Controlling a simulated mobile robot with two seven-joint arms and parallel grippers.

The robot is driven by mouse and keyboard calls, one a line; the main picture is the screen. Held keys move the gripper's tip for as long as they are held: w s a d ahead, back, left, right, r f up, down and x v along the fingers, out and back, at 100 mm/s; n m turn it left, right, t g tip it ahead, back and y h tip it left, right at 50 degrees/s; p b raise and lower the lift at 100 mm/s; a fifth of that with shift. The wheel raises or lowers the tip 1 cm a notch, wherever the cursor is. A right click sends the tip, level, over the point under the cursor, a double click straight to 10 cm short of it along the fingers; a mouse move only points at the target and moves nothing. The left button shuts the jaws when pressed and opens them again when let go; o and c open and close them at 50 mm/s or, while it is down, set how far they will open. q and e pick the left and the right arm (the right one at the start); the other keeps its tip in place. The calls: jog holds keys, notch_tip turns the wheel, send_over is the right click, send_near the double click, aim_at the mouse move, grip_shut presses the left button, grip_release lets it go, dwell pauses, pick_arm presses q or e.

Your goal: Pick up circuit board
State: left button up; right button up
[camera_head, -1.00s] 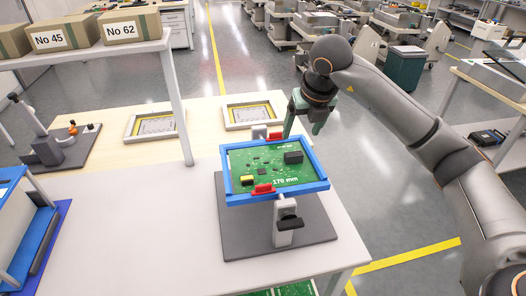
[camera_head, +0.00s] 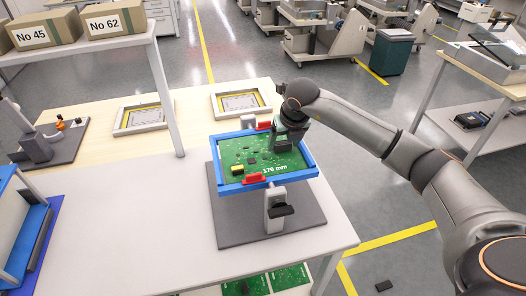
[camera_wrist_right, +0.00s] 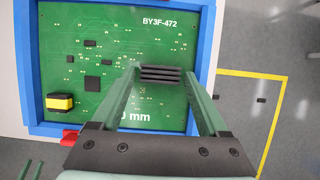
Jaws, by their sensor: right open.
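The green circuit board (camera_head: 250,160) sits in a blue frame (camera_head: 218,163) with red clips, on a stand above a dark grey base plate. My right gripper (camera_head: 283,146) is over the right part of the board and hides some of it. In the right wrist view, the open fingers (camera_wrist_right: 163,76) point at the board (camera_wrist_right: 115,55), one on either side of a black ribbed component (camera_wrist_right: 160,74). I cannot tell whether they touch it. A yellow-and-black component (camera_wrist_right: 60,103) is at the board's left edge.
Two framed trays (camera_head: 240,101) (camera_head: 141,117) lie on the wooden table behind. A shelf with numbered boxes (camera_head: 113,22) stands at upper left, its post (camera_head: 166,100) behind the stand. More green boards (camera_head: 290,277) lie below the table. The white tabletop (camera_head: 120,220) is clear in front.

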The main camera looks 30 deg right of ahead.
jog(key=shift+w+f, duration=0.1)
jog(key=shift+f, duration=0.1)
jog(key=shift+r, duration=0.15)
grip_shut()
dwell(0.4)
